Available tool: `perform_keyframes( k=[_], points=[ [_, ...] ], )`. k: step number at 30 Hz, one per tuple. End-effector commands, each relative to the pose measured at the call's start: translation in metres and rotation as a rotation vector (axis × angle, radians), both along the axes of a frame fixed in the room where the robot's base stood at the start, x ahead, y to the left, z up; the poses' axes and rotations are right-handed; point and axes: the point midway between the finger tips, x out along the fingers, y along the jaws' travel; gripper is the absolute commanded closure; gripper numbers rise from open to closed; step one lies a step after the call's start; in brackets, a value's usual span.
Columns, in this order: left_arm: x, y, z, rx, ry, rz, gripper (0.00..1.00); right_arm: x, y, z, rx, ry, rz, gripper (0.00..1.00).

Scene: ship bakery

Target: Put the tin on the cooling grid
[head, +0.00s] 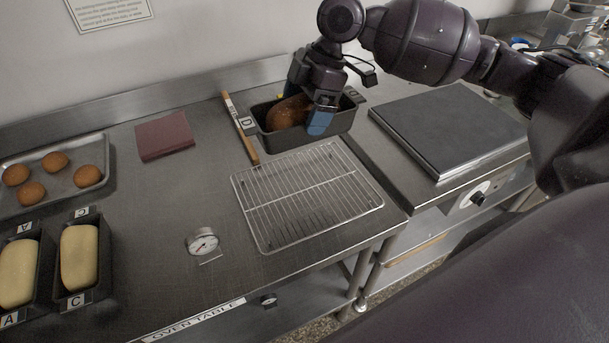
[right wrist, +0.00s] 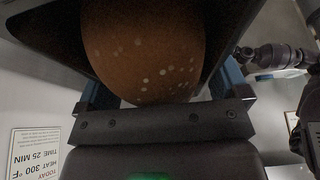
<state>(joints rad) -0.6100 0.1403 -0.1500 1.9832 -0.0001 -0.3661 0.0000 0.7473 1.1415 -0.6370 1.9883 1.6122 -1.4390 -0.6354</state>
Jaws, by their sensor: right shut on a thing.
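A dark loaf tin (head: 268,142) with a white D label holds a browned loaf (head: 289,112). It is at the back of the steel table, just behind the cooling grid (head: 262,215), a wire rack that is empty. My right gripper (head: 306,100) reaches down over the tin, its blue fingers on opposite sides, shut on it. In the right wrist view the loaf (right wrist: 145,45) and the dark tin walls (right wrist: 45,30) fill the space between the fingers (right wrist: 165,100). I cannot tell whether the tin touches the table.
A wooden stick (head: 241,130) lies left of the tin. A flat dark-topped appliance (head: 450,130) stands right. A dial gauge (head: 203,243), red book (head: 164,137), bun tray (head: 95,177) and tins A (head: 40,262) and C (head: 95,275) with pale loaves are left. The table's middle is clear.

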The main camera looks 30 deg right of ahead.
Motion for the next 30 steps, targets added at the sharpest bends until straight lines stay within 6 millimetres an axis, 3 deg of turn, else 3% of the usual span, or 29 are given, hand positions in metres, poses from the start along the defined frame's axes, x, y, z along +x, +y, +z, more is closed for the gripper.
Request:
perform_keyframes(
  k=[9,15,26,30],
  points=[
    [0.006,-0.001,0.004,0.0,-0.014,-0.004,0.54,0.0,0.0,-0.065,0.001,0.002,-0.002,0.35],
    [0.008,-0.001,0.005,0.001,-0.017,-0.005,0.54,0.001,0.0,-0.099,0.001,-0.001,-0.003,0.35],
    [0.008,-0.001,0.004,0.002,-0.017,-0.005,0.54,0.001,0.0,-0.121,0.001,-0.002,-0.002,0.35],
    [0.006,-0.001,0.003,0.002,-0.014,-0.005,0.54,0.0,0.001,-0.139,0.001,0.001,-0.003,0.35]
  ],
)
